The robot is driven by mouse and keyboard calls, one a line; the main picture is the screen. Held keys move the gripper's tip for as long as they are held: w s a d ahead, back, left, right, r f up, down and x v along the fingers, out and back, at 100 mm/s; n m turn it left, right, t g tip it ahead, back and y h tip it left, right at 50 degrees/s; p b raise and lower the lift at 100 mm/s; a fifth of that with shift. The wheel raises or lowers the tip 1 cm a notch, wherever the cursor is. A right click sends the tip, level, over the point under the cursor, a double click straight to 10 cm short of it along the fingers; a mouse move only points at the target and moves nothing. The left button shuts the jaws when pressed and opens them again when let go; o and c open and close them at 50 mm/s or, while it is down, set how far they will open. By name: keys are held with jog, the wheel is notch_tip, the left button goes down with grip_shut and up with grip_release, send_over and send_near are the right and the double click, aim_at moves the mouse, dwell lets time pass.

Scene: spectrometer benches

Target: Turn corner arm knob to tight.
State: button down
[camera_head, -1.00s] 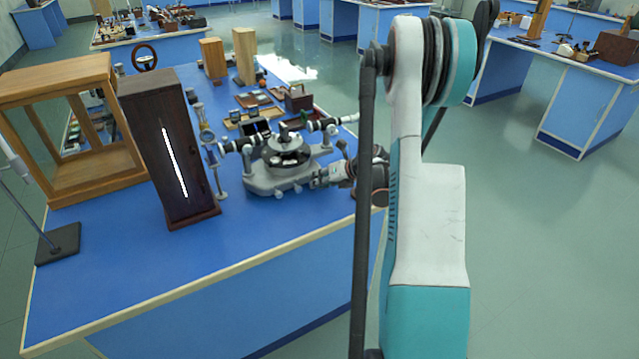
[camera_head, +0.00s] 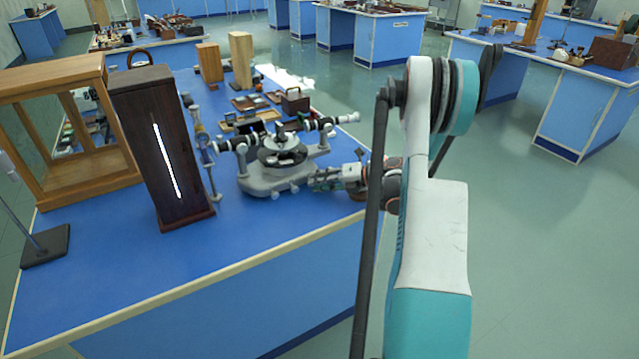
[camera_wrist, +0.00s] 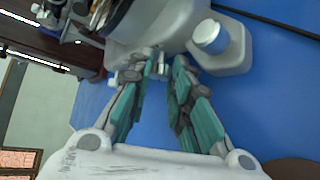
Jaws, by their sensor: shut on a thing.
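The grey spectrometer (camera_head: 270,185) stands on the blue bench, with a round dark table on top and telescope tubes around it. My gripper (camera_head: 316,184) reaches in from the right, low beside its base. In the wrist view my gripper (camera_wrist: 164,66) has its teal fingers closed near the spectrometer's pale body (camera_wrist: 165,25). The fingers are shut on a small grey knob, mostly hidden between the tips. Whether it is turned tight cannot be seen. A round white-and-blue levelling-type knob (camera_wrist: 210,38) sits on a base foot right of the fingers.
A tall dark box with a lit slit (camera_head: 165,160) stands left of the spectrometer, beside a wooden open-frame case (camera_head: 75,180). Small wooden boxes and a tray (camera_head: 250,120) lie behind. The bench front (camera_head: 200,265) is clear.

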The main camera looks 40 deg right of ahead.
dwell(0.4)
jog(key=c, duration=1.5)
grip_release()
jog(key=shift+o, duration=0.2)
jog(key=shift+s, duration=0.1)
jog(key=shift+v, duration=3.95)
jog(key=shift+f, duration=0.1)
